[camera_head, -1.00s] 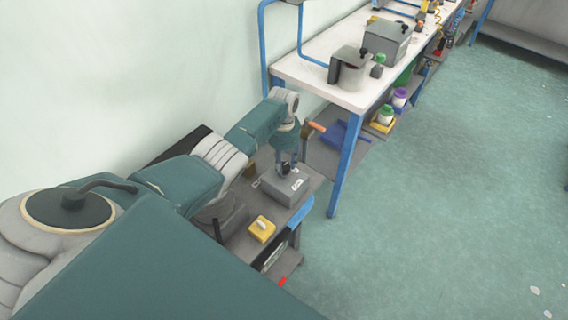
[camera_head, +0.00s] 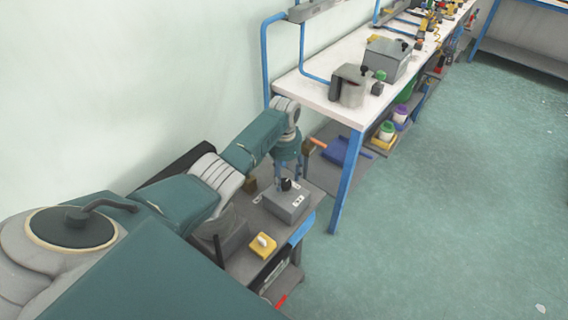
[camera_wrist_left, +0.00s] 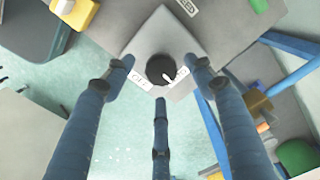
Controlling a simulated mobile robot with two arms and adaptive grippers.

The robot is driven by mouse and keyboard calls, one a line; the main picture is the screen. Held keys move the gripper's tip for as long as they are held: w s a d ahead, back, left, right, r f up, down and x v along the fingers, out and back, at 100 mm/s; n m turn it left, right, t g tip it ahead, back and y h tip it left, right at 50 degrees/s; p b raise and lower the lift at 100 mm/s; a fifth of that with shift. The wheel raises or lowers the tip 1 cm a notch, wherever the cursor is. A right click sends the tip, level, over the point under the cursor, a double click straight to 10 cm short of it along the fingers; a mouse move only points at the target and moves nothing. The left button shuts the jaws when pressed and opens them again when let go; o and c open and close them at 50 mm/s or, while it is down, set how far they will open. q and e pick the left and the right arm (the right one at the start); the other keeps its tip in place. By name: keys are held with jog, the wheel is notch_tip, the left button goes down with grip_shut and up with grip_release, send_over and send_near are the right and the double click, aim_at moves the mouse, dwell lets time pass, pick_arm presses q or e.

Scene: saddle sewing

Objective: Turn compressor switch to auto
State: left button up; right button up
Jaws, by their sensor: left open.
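The compressor switch is a round black knob (camera_head: 286,184) on top of a grey box (camera_head: 289,208). In the left wrist view the knob (camera_wrist_left: 160,69) has a white pointer mark toward the lower right. White labels with dark lettering lie around it; one (camera_wrist_left: 141,82) is at its lower left, and the words are too small to read surely. My left gripper (camera_head: 286,178) points down over the box. In the left wrist view its blue fingers (camera_wrist_left: 160,85) are spread around the knob, apart from it. The right gripper is not in view.
A yellow block with a white top (camera_head: 263,246) sits on the grey bench in front of the box. A white worktable (camera_head: 330,99) with a blue frame stands to the right, its near leg (camera_head: 346,180) close to the bench.

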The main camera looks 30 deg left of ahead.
aim_at(284, 183)
pick_arm(q)
notch_tip(284, 183, up, 9)
jog(key=shift+s+r, duration=0.15)
dwell(0.6)
